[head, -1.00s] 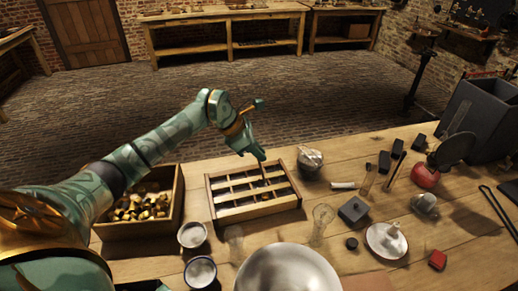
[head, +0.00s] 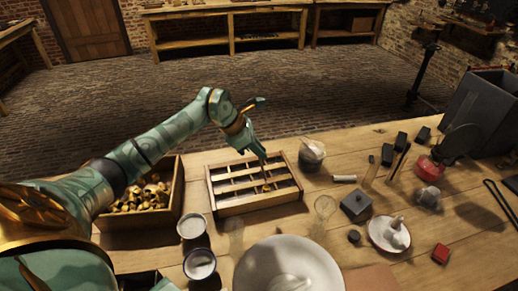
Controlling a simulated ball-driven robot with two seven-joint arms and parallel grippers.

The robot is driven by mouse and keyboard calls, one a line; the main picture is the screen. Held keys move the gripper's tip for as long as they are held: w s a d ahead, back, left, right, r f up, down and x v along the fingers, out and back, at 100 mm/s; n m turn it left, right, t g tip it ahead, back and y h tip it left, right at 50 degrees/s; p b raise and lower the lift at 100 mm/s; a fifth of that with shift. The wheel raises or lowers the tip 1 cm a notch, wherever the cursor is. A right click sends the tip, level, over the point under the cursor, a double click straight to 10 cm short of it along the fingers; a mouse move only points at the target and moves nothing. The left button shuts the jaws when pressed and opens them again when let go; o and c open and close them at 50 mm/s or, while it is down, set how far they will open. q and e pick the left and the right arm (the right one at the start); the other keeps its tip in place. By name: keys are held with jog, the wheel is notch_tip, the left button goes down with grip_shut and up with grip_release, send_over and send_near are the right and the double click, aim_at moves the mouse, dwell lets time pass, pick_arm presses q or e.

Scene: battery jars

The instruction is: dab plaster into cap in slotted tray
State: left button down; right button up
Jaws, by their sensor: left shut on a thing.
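The slotted tray (head: 262,207) is a wooden box with thin dividers, left of the table's middle. A small brass-coloured cap (head: 266,188) sits in a front slot. My left gripper (head: 262,156) is above the tray's back part, shut on a thin dark tool (head: 264,170). The tool points down, its lower end at or just above the cap; I cannot tell whether they touch. A pot (head: 312,158) with pale stuff, perhaps plaster, stands right of the tray. My right gripper is not in view.
A wooden box (head: 176,205) of brass caps stands left of the tray. Glass jars, a grey block (head: 356,206) and a white dish (head: 390,236) crowd the right.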

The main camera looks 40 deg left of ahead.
pick_arm(q)
jog(key=shift+f, duration=0.2)
dwell(0.5)
jog(key=shift+f+b, duration=0.75)
jog(key=shift+f, duration=0.65)
dwell(0.7)
dwell(0.7)
jog(key=shift+r+p, duration=2.35)
jog(key=shift+r, duration=1.5)
